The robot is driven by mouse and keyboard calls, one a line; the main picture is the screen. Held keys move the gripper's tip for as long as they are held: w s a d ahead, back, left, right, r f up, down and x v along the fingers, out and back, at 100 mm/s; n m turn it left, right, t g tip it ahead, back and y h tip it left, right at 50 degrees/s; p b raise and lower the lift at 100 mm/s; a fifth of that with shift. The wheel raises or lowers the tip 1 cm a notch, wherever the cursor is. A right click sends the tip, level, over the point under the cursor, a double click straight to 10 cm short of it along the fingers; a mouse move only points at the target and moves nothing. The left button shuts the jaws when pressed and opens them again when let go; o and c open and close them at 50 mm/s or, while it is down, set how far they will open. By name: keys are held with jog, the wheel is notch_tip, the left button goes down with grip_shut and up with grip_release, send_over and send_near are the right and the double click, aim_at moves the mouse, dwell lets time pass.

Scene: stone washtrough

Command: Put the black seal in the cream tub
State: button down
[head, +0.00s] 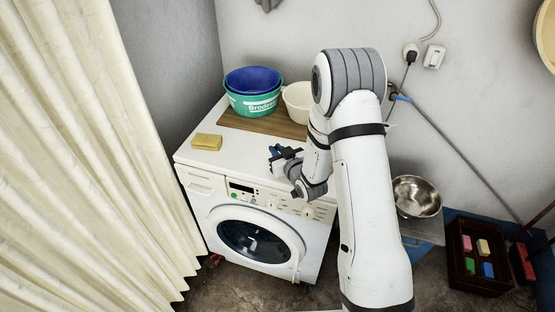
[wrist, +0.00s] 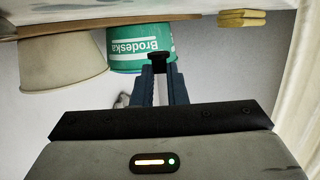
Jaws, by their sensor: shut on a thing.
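My gripper (head: 276,153) is over the top of the washing machine, in front of the wooden board. In the wrist view my gripper (wrist: 160,68) is shut on the black seal (wrist: 159,56), a small dark piece between the blue fingertips. In the head view the seal is too small to tell from the fingers. The cream tub (head: 298,104) stands on the board behind the gripper, partly hidden by my arm. It also shows in the upside-down wrist view (wrist: 62,62), left of the fingers. Its inside is mostly hidden there.
A blue basin sits in a green Brodeska tub (head: 255,104), left of the cream tub on the wooden board (head: 262,125). A yellow sponge (head: 207,142) lies on the washing machine (head: 235,165) at left. A metal bowl (head: 416,196) and a crate (head: 478,283) are at right.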

jog(key=shift+f+p, duration=0.35)
jog(key=shift+f, duration=1.9)
jog(key=shift+f, duration=0.15)
jog(key=c, duration=1.5)
grip_release()
jog(key=shift+o, duration=0.2)
